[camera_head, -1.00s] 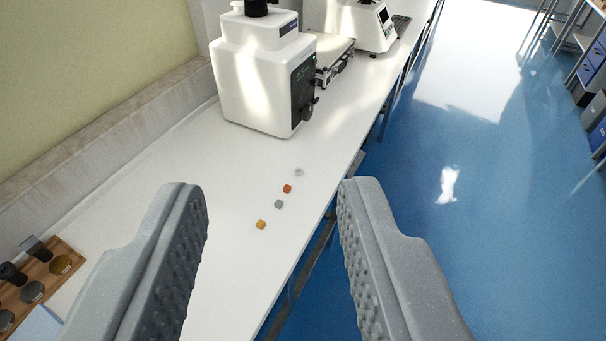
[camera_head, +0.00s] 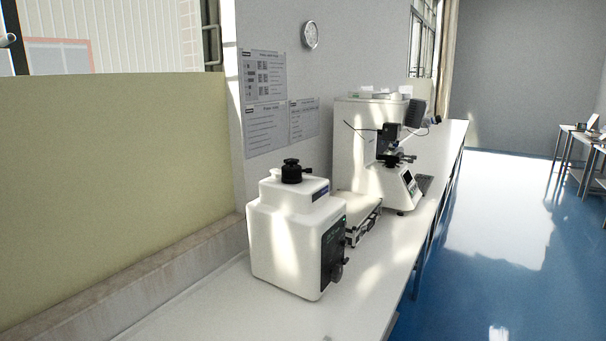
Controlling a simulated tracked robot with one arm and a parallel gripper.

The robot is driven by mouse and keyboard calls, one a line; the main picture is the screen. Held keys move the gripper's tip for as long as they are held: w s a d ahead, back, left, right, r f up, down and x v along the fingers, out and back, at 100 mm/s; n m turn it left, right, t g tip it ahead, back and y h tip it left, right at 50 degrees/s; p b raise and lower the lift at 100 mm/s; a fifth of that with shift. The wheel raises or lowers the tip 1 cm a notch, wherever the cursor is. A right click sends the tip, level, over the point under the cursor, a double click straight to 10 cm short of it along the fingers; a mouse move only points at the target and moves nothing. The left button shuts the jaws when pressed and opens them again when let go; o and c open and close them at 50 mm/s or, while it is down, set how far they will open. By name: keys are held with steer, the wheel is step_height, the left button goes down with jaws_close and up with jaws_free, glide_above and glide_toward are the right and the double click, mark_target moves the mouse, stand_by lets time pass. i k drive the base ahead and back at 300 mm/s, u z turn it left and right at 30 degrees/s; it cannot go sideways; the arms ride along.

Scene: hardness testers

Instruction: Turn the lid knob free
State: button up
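A white machine (camera_head: 294,238) with a dark front panel stands on the white bench. A second dark knob (camera_head: 337,272) is on the lower front panel. My gripper is outside this view, so I cannot see its fingers or how far it is from the machine.
Behind the machine are a low flat device (camera_head: 362,218) and a white hardness tester (camera_head: 401,185) with a black head. The bench (camera_head: 225,306) runs along the wall ledge. The blue floor (camera_head: 480,270) at the right is open.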

mark_target(290, 162)
steer(key=z, duration=1.35)
steer(key=i, duration=3.15)
steer(key=u, duration=2.1)
